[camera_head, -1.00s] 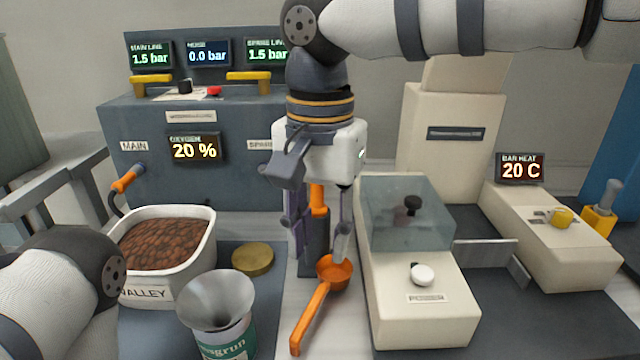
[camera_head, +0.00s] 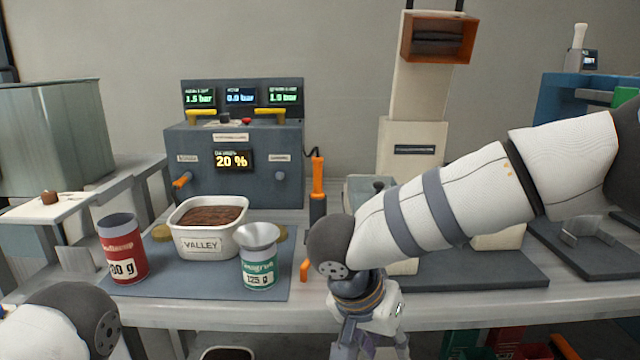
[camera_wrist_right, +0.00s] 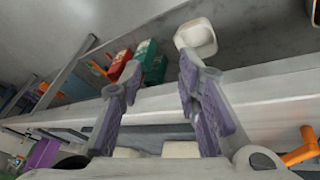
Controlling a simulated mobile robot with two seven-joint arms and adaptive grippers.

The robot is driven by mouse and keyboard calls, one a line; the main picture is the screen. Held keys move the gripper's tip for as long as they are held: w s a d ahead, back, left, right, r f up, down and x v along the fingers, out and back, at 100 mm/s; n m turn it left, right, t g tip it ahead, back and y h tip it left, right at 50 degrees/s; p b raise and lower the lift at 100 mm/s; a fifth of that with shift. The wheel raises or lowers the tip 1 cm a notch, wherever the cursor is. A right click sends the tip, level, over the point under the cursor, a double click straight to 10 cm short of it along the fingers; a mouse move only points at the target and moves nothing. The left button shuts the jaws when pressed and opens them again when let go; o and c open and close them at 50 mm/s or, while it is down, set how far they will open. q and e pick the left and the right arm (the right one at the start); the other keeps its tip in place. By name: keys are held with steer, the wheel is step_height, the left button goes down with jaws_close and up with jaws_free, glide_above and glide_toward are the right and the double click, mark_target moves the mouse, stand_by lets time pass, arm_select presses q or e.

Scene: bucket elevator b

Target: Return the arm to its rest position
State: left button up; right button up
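My right arm crosses the right half of the head view, and its gripper (camera_head: 372,346) hangs at the bottom edge, in front of the bench's front edge. Its fingertips are cut off there. In the right wrist view the gripper (camera_wrist_right: 162,80) has its two fingers apart with nothing held between them. My left arm shows only as a white link and dark joint at the lower left of the head view; its gripper is out of view. An orange scoop (camera_head: 305,270) lies on the bench, mostly hidden by my right arm.
A white VALLEY tub (camera_head: 207,243), a green can with a funnel (camera_head: 259,272) and a red can (camera_head: 122,250) stand on a blue mat. A grey gas panel (camera_head: 235,165) stands behind. Red and green boxes sit below the bench's front edge (camera_head: 450,308).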

steer(key=s+d+f+n+t, duration=0.25)
steer(key=d+f, duration=0.45)
steer(key=f, duration=0.5)
steer(key=s+d+f+n+g+y, duration=0.1)
steer(key=s+d+f+n, duration=0.15)
steer(key=s+f, duration=0.85)
steer(key=s+d+g+y, duration=0.3)
steer(key=s+g, duration=0.3)
steer(key=s, duration=1.9)
steer(key=shift+s+f+n+g, duration=0.15)
steer(key=shift+s+n+g, duration=0.05)
steer(key=shift+n+g, duration=0.15)
steer(key=shift+d, duration=0.1)
